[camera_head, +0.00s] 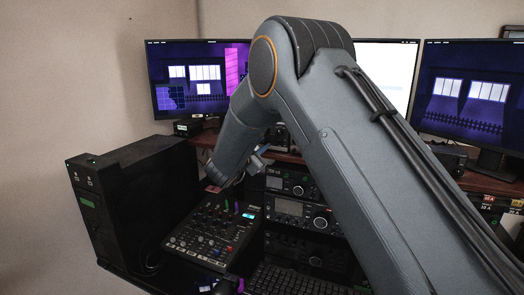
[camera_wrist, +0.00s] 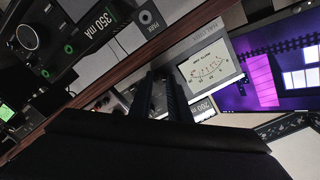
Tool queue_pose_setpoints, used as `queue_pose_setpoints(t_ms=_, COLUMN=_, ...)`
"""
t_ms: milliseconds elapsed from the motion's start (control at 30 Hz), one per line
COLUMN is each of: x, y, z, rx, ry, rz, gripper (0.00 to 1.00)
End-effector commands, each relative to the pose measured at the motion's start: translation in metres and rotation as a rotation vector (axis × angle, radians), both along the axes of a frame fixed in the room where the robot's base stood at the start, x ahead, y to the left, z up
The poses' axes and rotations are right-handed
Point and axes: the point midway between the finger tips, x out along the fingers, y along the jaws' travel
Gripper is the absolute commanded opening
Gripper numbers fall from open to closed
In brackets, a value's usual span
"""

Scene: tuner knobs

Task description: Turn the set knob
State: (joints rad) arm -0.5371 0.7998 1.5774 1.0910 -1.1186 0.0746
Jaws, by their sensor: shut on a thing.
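My gripper (camera_wrist: 160,82) is at the front of a pale meter unit (camera_wrist: 230,64) in the wrist view, its two dark fingers close together. The fingers are shut on a small part at the unit's face, which I take to be the set knob. The knob itself is hidden by the fingers, so its angle cannot be told. In the head view my gripper (camera_head: 259,160) is small and partly behind my wrist, over the radio rack.
The head view shows a mixer (camera_head: 212,232), stacked radios (camera_head: 300,215), a black tower (camera_head: 130,200) and monitors (camera_head: 190,80) crowding the desk.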

Motion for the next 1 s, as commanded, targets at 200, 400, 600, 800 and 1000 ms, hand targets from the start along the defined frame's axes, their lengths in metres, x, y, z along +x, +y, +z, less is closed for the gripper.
queue_pose_setpoints(t_ms=200, x=-0.0001, y=0.0001, z=-0.001, rx=0.054, ry=-0.019, rz=0.0, gripper=0.0)
queue_pose_setpoints(t_ms=400, x=-0.0003, y=0.0, z=-0.0003, rx=0.068, ry=-0.024, rz=0.0, gripper=0.0)
queue_pose_setpoints(t_ms=600, x=-0.0004, y=0.0001, z=-0.0003, rx=0.068, ry=-0.024, rz=0.0, gripper=0.0)
queue_pose_setpoints(t_ms=800, x=-0.0003, y=0.0, z=-0.0002, rx=0.067, ry=-0.023, rz=0.0, gripper=0.35)
queue_pose_setpoints(t_ms=1000, x=-0.0001, y=-0.0003, z=-0.0001, rx=0.067, ry=-0.023, rz=0.0, gripper=0.35)
